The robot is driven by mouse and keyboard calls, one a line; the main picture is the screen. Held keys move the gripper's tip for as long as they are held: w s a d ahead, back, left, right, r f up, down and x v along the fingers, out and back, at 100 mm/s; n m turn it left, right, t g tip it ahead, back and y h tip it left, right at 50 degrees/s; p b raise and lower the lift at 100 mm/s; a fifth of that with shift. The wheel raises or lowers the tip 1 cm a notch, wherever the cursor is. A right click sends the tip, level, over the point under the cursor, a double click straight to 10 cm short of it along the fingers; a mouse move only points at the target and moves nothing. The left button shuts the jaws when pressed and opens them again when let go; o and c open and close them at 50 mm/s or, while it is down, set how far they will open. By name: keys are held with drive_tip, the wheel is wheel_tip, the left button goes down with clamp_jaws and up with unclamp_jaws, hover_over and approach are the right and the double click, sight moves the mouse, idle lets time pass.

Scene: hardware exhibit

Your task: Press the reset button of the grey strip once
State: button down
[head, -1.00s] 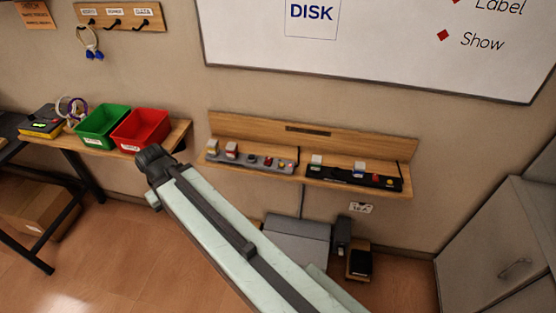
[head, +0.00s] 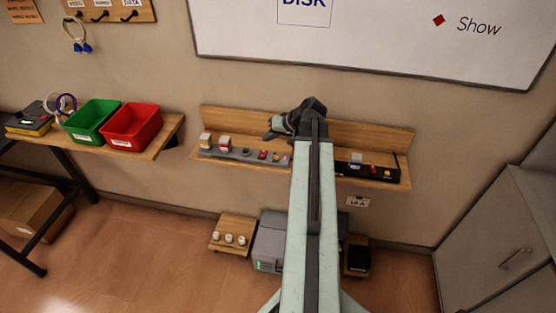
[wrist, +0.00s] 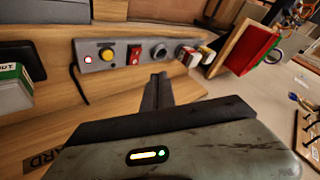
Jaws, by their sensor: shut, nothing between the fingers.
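The grey strip (head: 240,154) lies on the left half of the wall shelf. In the wrist view the grey strip (wrist: 120,58) shows a lit pinkish-red lamp (wrist: 88,60), a round yellow button (wrist: 107,54), a red switch (wrist: 134,54), a dark round socket (wrist: 158,53) and white-and-red plugs at its far end. I cannot read which part is labelled reset. My gripper (head: 271,129) is above and in front of the strip's right part, pointing left. In the wrist view my gripper (wrist: 158,78) is shut and empty, its tips short of the strip, near the socket and red switch.
The wooden shelf (head: 400,143) has a raised back. Left are green (head: 92,121) and red (head: 131,127) bins. A grey box (head: 268,245) stands below.

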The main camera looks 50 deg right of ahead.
sight(279, 158)
drive_tip(key=d, duration=0.1)
drive_tip(key=s+d, duration=0.1)
drive_tip(key=d, duration=0.1)
drive_tip(key=shift+s+d+r+m+t+h, duration=0.25)
drive_tip(key=shift+s+r+m+t+h, duration=0.05)
drive_tip(key=shift+s+t, duration=0.1)
drive_tip(key=shift+w+f, duration=0.1)
drive_tip(key=shift+f, duration=0.05)
wheel_tip(279, 158, down, 9)
drive_tip(key=b, duration=0.9)
drive_tip(key=shift+r, duration=0.2)
idle(1.0)
drive_tip(key=shift+f+b, duration=0.35)
drive_tip(key=shift+f, duration=0.05)
